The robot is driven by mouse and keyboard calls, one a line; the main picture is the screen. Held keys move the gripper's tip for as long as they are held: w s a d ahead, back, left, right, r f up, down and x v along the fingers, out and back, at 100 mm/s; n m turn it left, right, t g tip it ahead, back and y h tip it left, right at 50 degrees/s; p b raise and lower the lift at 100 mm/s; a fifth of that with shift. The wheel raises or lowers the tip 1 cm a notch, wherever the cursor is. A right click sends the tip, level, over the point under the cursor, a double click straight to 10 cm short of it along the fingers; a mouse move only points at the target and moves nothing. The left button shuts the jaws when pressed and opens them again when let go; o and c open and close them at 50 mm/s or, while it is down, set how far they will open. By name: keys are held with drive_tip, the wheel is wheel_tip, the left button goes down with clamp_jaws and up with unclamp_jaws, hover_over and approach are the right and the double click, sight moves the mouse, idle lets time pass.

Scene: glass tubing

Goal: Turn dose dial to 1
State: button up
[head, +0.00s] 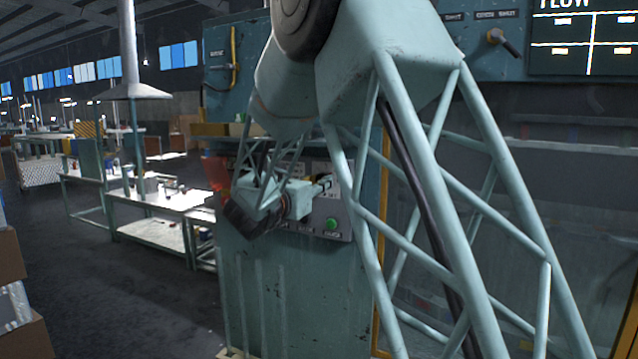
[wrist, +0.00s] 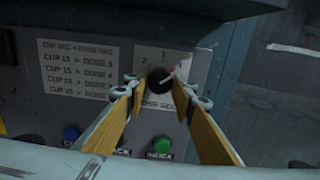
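The dose dial (wrist: 158,80) is a dark round knob on the grey panel in the wrist view, with a pale reddish pointer mark toward its upper right. Small numerals sit above it; a 2 shows at upper left, the others are too blurred to read surely. A partly covered label lies below it. My gripper (wrist: 158,88) is open, its two yellow-sided fingers on the left and right of the dial with gaps to it. I cannot tell how near the tips are in depth. In the head view my gripper (head: 322,184) is at the panel, and the dial cannot be made out.
A printed cup-and-dose chart (wrist: 80,68) is left of the dial. Below are a blue button (wrist: 70,133) and a green button (wrist: 161,146), which also shows in the head view (head: 332,224). The panel's right edge is close to the dial.

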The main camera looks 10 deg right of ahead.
drive_tip(key=shift+c, duration=1.2)
drive_tip(key=shift+f+n+b, duration=0.1)
drive_tip(key=shift+n+b, duration=0.4)
drive_tip(key=shift+b, duration=0.1)
drive_tip(key=shift+r+n+p, duration=0.15)
drive_tip(key=shift+n+p, duration=1.3)
drive_tip(key=shift+n, duration=5.8)
drive_tip(key=shift+r+n+p, duration=0.15)
drive_tip(key=shift+n+p, duration=1.25)
drive_tip(key=shift+n, duration=5.85)
